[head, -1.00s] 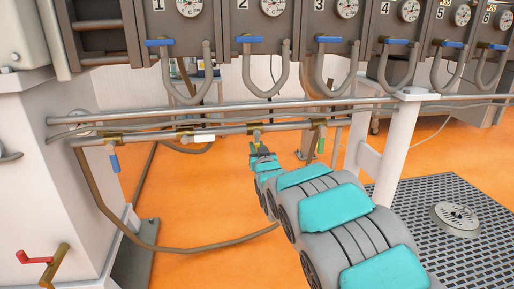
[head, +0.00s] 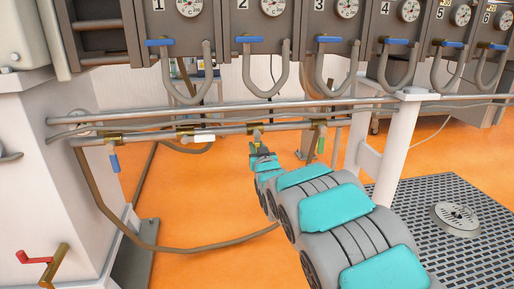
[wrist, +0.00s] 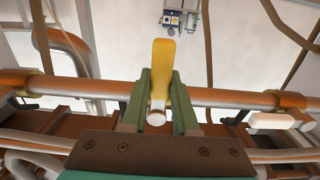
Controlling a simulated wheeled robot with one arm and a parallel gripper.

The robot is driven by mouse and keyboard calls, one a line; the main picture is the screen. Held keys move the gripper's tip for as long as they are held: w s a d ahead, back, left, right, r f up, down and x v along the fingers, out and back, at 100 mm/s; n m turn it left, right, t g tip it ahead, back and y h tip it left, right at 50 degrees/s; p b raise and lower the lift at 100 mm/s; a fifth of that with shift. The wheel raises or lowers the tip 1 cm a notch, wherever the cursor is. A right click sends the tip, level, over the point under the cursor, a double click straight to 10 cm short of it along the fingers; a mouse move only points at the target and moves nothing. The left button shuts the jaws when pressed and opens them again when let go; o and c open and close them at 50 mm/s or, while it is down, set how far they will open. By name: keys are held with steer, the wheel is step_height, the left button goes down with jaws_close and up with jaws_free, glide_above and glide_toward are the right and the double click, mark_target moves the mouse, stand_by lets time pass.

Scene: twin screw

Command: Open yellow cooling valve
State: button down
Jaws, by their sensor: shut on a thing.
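The yellow valve handle (wrist: 162,65) stands upright in the middle of the wrist view, in front of the horizontal pipe (wrist: 225,98). My gripper (wrist: 158,98) has its green fingers on either side of the handle's lower part and is shut on it. A pale round end of the handle shows between the fingers. In the head view my gripper (head: 259,152) is at the pipe, just below a brass valve body (head: 255,129). The handle is mostly hidden there by my gripper.
On the same pipe are valves with a blue handle (head: 114,163), a white handle (head: 203,138) and a green handle (head: 321,145). Numbered panels with gauges and blue levers (head: 160,42) hang above. A white post (head: 398,145) stands to the right. Orange floor lies below.

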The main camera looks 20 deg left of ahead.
steer(key=shift+d+f, duration=0.1)
steer(key=shift+d, duration=0.05)
steer(key=shift+w+d+r+n+b, duration=0.35)
steer(key=shift+n+b, duration=0.5)
steer(key=shift+n, duration=0.65)
steer(key=shift+w+d+r+n+b, duration=0.15)
steer(key=shift+d+n+b, duration=0.55)
steer(key=shift+n, duration=0.8)
steer(key=shift+w+d+r+n+b, duration=0.25)
steer(key=shift+n+b, duration=0.75)
steer(key=shift+n, duration=0.5)
steer(key=c, duration=0.7)
jaws_free()
steer(key=shift+v, duration=3.85)
